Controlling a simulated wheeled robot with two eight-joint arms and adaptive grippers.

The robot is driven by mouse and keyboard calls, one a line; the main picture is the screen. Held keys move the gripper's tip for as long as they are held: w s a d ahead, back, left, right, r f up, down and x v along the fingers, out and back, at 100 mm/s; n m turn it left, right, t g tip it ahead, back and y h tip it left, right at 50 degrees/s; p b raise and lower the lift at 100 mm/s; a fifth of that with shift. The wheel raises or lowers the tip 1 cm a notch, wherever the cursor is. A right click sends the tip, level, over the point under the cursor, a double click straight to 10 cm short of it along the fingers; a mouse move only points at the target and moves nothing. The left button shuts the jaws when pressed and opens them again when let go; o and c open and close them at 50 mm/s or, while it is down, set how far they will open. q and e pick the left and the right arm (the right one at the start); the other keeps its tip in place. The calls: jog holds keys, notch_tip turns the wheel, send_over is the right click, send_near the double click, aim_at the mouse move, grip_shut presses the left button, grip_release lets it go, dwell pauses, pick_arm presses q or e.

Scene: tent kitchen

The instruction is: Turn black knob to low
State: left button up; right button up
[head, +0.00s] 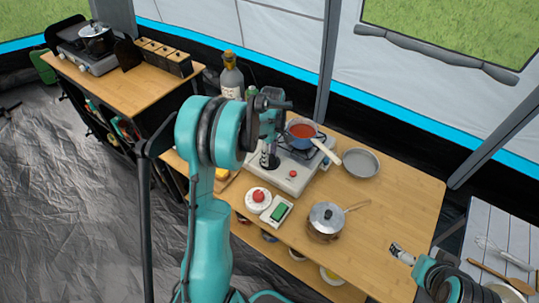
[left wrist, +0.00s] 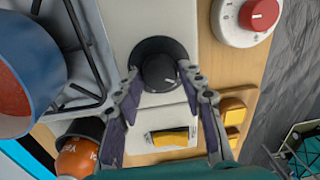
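The black knob (left wrist: 158,72) sits on a dark round base on the front of the white stove (left wrist: 120,22). A small pale mark shows near its lower right edge. My left gripper (left wrist: 159,70) is open, with one fingertip on each side of the knob and small gaps visible between them. In the head view my left gripper (head: 268,158) reaches down at the left end of the stove (head: 295,178), and the arm hides much of the knob. My right gripper (head: 402,254) is away at the lower right; its finger opening is too small to judge.
A blue pot with red contents (head: 302,130) stands on the burner, its handle pointing right. A grey pan (head: 361,163), a lidded pot (head: 326,220) and a red-knobbed timer (head: 258,198) stand on the wooden table. A bottle (head: 231,76) stands behind my left arm.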

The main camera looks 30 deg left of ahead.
aim_at(270, 156)
pick_arm(q)
jog(key=shift+o, duration=0.6)
notch_tip(270, 156, up, 12)
jog(key=shift+w, duration=0.4)
